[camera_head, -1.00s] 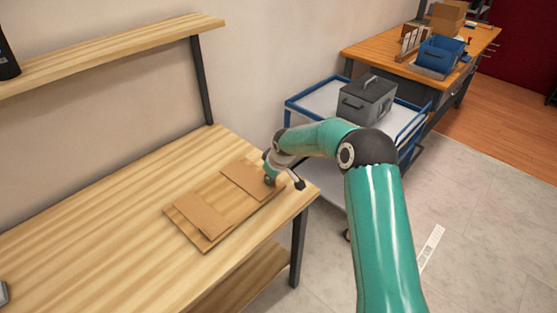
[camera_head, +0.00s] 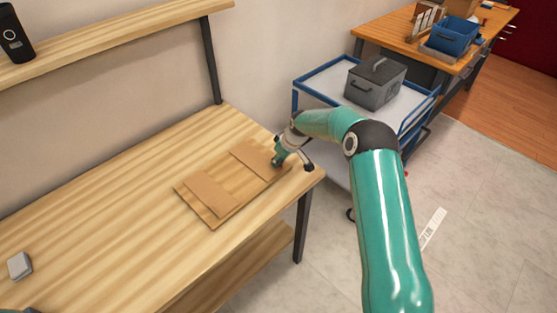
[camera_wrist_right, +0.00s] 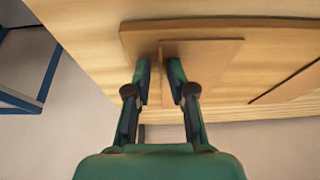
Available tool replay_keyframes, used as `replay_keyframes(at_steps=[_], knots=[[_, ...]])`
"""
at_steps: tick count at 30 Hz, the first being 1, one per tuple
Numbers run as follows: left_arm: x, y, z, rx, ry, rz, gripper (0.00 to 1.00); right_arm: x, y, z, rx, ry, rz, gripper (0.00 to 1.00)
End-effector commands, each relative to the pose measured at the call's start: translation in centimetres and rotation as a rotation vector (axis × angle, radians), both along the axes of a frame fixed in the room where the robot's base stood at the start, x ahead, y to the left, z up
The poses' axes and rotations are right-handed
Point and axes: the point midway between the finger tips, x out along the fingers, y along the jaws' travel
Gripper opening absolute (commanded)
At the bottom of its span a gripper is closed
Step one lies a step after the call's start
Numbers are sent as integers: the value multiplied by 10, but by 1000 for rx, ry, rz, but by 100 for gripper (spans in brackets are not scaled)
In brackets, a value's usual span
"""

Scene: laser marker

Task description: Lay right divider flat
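The right divider (camera_head: 252,157), a thin brown rectangular panel, lies flat on the right part of a larger thin brown board (camera_head: 230,176) on the wooden table. A similar left divider (camera_head: 211,194) lies flat on the board's left part. My right gripper (camera_head: 277,161) is low at the right end of the right divider. In the right wrist view its fingers (camera_wrist_right: 160,68) stand apart, with an edge of the right divider (camera_wrist_right: 205,68) showing between them. Whether they touch it is unclear.
The wooden table (camera_head: 110,210) is mostly clear left of the board. A small grey object (camera_head: 19,265) lies at its left. A shelf (camera_head: 120,38) holds a black device (camera_head: 14,36). A blue-railed cart (camera_head: 325,88) with a grey toolbox (camera_head: 375,84) stands beyond the table.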

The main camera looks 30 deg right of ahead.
Motion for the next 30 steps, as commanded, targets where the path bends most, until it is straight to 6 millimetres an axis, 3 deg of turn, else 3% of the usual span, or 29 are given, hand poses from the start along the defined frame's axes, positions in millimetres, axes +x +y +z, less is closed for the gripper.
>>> replay_keyframes(at_steps=[9, 14, 30], knots=[[0, 0, 0, 0, 0, 0, 43, -1, 2, 0, 2, 3, 2, 28], [0, 0, 1, 0, 0, 0, 43, -3, 0, 9, 1, 1, 2, 28], [0, 0, 1, 0, 0, 0, 43, -37, -10, 97, 0, 1, 2, 28]])
